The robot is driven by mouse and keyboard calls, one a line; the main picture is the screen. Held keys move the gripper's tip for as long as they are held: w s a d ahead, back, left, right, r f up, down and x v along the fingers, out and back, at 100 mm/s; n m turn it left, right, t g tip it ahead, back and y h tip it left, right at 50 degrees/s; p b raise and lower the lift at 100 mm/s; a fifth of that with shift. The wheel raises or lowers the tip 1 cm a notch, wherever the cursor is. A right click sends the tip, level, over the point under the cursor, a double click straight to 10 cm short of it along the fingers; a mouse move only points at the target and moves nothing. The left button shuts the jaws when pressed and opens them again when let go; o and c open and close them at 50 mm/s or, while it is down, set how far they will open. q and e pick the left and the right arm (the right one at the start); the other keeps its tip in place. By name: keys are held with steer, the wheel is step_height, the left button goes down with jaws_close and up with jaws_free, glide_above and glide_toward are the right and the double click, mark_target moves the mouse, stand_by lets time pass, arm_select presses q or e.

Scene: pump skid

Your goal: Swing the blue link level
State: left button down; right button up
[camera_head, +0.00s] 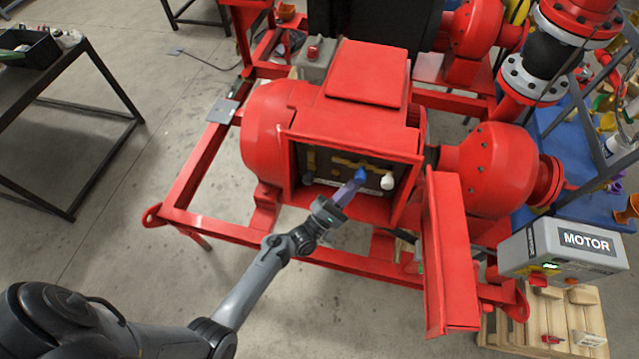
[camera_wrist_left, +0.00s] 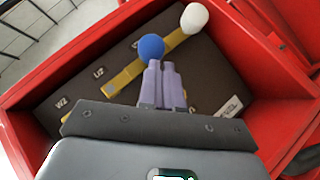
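The terminal box (camera_head: 290,170) on the red motor is open. Inside, the blue link's round blue knob (camera_head: 361,174) shows beside a white knob (camera_head: 387,182); yellow bars lie on the dark panel. In the left wrist view the blue knob (camera_wrist_left: 151,46) is just beyond the purple fingertips, and the white knob (camera_wrist_left: 195,17) is farther up and right. My left gripper (camera_head: 356,183) reaches into the box with its fingers close together. The left fingertip overlaps the blue knob's lower edge; whether they touch is unclear. The blue link's own bar is partly hidden. My right gripper is not in view.
The box's red door (camera_head: 450,250) hangs open at the right. A grey MOTOR control box (camera_head: 560,250) stands farther right. Red box walls (camera_wrist_left: 275,110) surround the fingers. A dark table (camera_head: 70,70) is at the left, with clear floor between it and the skid.

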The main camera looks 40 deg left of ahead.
arm_select(q)
steer(key=shift+d+r, duration=0.1)
steer(key=shift+d, duration=0.1)
stand_by(0.3)
steer(key=f+b, duration=0.1)
steer(key=a+f+b, duration=0.1)
steer(key=f, duration=0.1)
steer(key=a+f+b, duration=0.1)
steer(key=shift+s+f, duration=0.35)
steer(key=shift+s, duration=0.05)
steer(key=d+b+v, duration=0.2)
steer(key=v, duration=0.7)
steer(key=shift+a+f, duration=0.2)
steer(key=shift+f, duration=0.25)
steer(key=shift+s, duration=0.1)
